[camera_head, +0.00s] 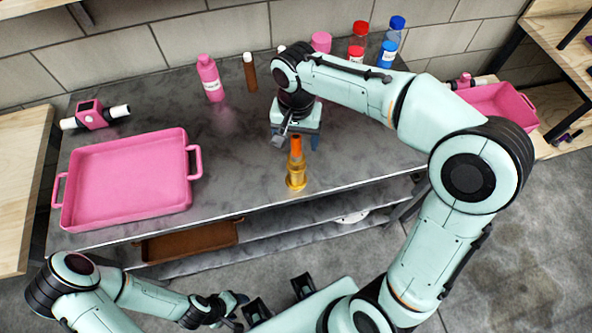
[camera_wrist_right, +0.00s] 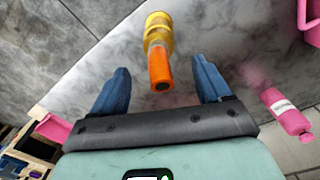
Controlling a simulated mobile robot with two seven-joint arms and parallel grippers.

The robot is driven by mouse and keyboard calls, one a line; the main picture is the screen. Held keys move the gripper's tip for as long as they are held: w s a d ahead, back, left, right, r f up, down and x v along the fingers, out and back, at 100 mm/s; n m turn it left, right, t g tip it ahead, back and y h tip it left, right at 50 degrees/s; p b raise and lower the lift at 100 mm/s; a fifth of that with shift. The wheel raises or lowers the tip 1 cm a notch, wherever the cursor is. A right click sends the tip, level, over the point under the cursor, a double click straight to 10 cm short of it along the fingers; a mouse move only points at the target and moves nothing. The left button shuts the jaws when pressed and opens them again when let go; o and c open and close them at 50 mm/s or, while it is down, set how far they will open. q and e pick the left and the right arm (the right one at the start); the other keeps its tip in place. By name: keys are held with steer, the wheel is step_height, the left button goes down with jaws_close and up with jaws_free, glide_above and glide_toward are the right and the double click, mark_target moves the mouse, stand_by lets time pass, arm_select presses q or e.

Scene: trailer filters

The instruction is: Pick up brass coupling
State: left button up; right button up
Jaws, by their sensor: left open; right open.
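The brass coupling (camera_head: 296,174) stands upright near the front edge of the grey table, with a gold body and an orange top. In the right wrist view the coupling (camera_wrist_right: 159,45) lies between and beyond the two blue fingers, its orange end toward the palm. My right gripper (camera_head: 297,140) is open and empty, just behind the coupling in the head view; it also shows in the right wrist view (camera_wrist_right: 160,80). I cannot tell whether a finger touches the coupling. My left gripper (camera_head: 236,310) is low in front of the table, away from the coupling.
A pink tray (camera_head: 125,180) takes up the table's left part. A pink bottle (camera_head: 210,78), a brown bottle (camera_head: 250,72) and several red- and blue-capped bottles stand along the back. A pink device (camera_head: 92,115) lies at back left. Another pink tray (camera_head: 500,105) is at right.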

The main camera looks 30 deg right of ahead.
mark_target(296, 152)
steer(key=f, duration=0.5)
steer(key=shift+s+f, duration=0.1)
steer(key=shift+s, duration=0.1)
jaws_close()
